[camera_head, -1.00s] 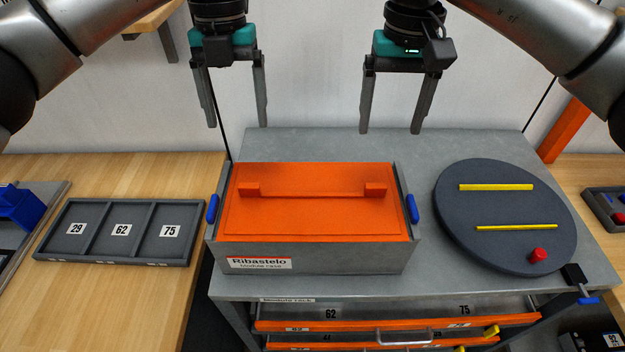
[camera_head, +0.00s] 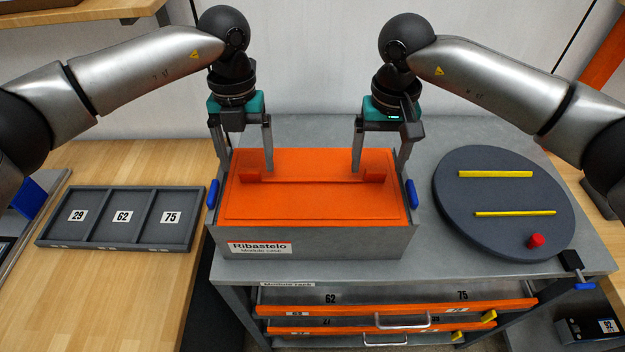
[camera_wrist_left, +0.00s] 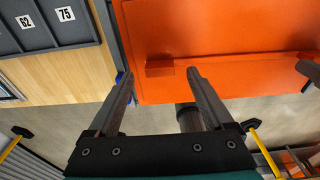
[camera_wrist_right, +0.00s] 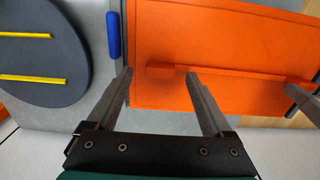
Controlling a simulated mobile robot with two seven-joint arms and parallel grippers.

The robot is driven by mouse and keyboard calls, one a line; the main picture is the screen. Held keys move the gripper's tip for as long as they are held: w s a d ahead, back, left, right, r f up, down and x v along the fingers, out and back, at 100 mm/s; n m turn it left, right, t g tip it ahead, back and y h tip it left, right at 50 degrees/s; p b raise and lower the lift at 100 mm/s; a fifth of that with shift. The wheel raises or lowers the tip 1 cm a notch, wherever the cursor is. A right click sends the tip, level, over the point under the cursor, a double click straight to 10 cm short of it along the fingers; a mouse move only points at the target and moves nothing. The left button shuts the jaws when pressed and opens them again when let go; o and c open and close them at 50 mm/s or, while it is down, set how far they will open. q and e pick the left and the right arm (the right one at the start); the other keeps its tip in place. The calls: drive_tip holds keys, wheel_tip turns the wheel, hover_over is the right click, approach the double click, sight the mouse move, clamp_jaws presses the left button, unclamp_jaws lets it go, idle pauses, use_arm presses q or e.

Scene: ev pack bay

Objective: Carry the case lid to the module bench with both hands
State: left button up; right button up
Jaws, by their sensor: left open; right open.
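The orange case lid (camera_head: 315,205) lies on the grey case (camera_head: 350,243) labelled Ribastelo. A raised bar with a block at each end runs along its top. In the head view my left gripper (camera_head: 245,170) is open around the lid's left block (camera_head: 250,177), and my right gripper (camera_head: 379,168) is open around the right block (camera_head: 374,176). The left wrist view shows the lid (camera_wrist_left: 230,85) with the block just beyond the open fingers (camera_wrist_left: 160,80). The right wrist view shows the lid (camera_wrist_right: 220,45) and open fingers (camera_wrist_right: 160,80). Neither gripper holds anything; contact is unclear.
The case stands on a grey metal top (camera_head: 440,262) beside a dark round turntable (camera_head: 500,192) with yellow bars and a red knob (camera_head: 536,241). Blue latches (camera_head: 213,194) flank the case. A wooden bench (camera_head: 100,290) at left carries a three-compartment tray (camera_head: 122,247). Drawers sit below.

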sight(249, 170)
use_arm(q)
drive_tip(key=shift+s+f, duration=0.2)
drive_tip(key=shift+f, duration=1.45)
use_arm(e)
drive_tip(key=shift+f, duration=1.65)
use_arm(q)
drive_tip(key=shift+c, duration=0.3)
use_arm(e)
drive_tip(key=shift+c, duration=0.3)
use_arm(q)
clamp_jaws()
use_arm(e)
clamp_jaws()
use_arm(q)
drive_tip(key=shift+r, duration=0.1)
use_arm(e)
drive_tip(key=shift+r, duration=0.1)
